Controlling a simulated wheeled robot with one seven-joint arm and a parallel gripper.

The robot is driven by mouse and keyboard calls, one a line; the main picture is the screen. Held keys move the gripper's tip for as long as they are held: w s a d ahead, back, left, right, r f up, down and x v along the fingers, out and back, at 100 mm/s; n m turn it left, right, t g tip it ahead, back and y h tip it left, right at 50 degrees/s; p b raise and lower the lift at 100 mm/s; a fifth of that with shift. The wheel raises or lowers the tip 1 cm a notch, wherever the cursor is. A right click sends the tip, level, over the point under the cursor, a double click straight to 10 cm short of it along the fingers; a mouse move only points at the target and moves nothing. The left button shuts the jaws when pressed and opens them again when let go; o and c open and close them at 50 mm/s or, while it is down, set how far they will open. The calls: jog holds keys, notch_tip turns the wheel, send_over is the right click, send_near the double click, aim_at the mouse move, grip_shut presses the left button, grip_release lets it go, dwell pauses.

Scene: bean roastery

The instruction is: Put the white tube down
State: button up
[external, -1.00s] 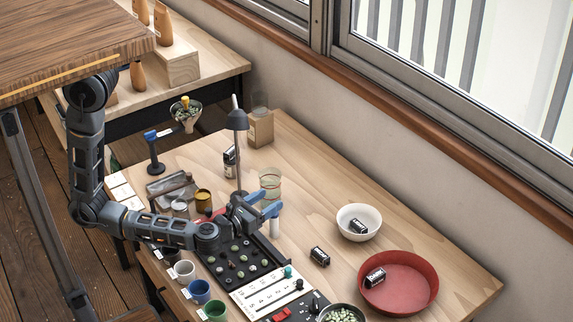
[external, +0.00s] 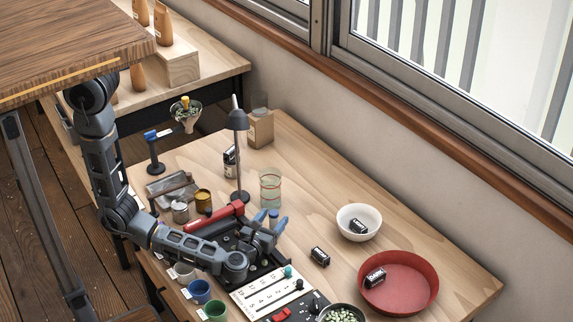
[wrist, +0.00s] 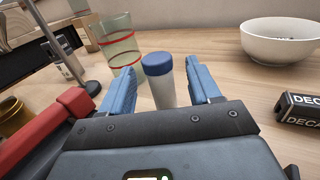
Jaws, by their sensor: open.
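The white tube (wrist: 162,92) with a blue cap stands upright on the wooden table (wrist: 217,90) in the wrist view. My gripper (wrist: 160,85) is open, with one blue finger on each side of the tube. A gap shows between the tube and the right finger; the tube's lower end is hidden behind my gripper's body. In the external view my gripper (external: 271,221) is low over the table, and only the tube's top (external: 273,214) shows between the fingers.
A glass (external: 270,188) and lamp (external: 238,150) stand behind. A red-handled tool (wrist: 45,130) lies close left. Table between glass and white bowl is clear.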

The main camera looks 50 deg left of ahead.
jog(key=shift+x, duration=1.55)
jog(key=shift+c, duration=0.2)
jog(key=c, duration=1.1)
jog(key=shift+r, duration=0.1)
